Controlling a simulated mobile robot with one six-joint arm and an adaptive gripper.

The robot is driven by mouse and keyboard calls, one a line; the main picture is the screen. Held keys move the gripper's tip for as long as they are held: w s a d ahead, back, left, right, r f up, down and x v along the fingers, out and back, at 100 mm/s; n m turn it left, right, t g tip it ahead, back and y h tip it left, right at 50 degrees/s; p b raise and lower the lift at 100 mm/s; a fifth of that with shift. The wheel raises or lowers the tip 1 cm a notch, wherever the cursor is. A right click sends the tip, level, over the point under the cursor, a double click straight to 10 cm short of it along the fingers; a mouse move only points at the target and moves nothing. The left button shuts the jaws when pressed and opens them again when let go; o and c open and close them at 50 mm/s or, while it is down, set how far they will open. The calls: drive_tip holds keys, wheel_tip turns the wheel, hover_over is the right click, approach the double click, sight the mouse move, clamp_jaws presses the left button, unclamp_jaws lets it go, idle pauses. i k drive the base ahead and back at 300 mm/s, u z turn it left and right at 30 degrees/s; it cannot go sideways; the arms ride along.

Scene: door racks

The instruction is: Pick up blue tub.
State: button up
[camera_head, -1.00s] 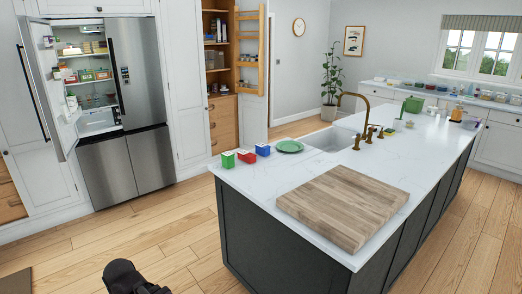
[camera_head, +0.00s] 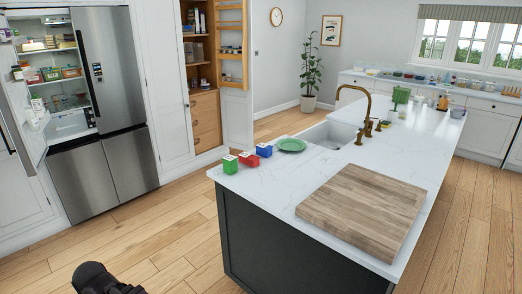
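The blue tub (camera_head: 264,150) is a small box with a white-marked top. It stands upright on the near left part of the white kitchen island (camera_head: 300,180). A red tub (camera_head: 249,159) is just left of and in front of it, and a green tub (camera_head: 230,164) is further left at the island's edge. A black rounded part of my arm shows at the bottom left, well away from the tubs. I see no gripper fingers in this view.
A green plate (camera_head: 292,145) lies right of the blue tub, with the sink (camera_head: 329,135) behind. A wooden board (camera_head: 362,212) covers the island's front. The fridge (camera_head: 103,110) stands open at left. The wooden floor (camera_head: 170,245) between fridge and island is clear.

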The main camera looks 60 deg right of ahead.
sight(265, 150)
drive_tip(key=i, duration=1.1)
drive_tip(key=z, duration=4.7)
drive_tip(key=i, duration=0.1)
drive_tip(key=u, duration=2.3)
drive_tip(key=k, duration=0.4)
drive_tip(key=z, duration=0.25)
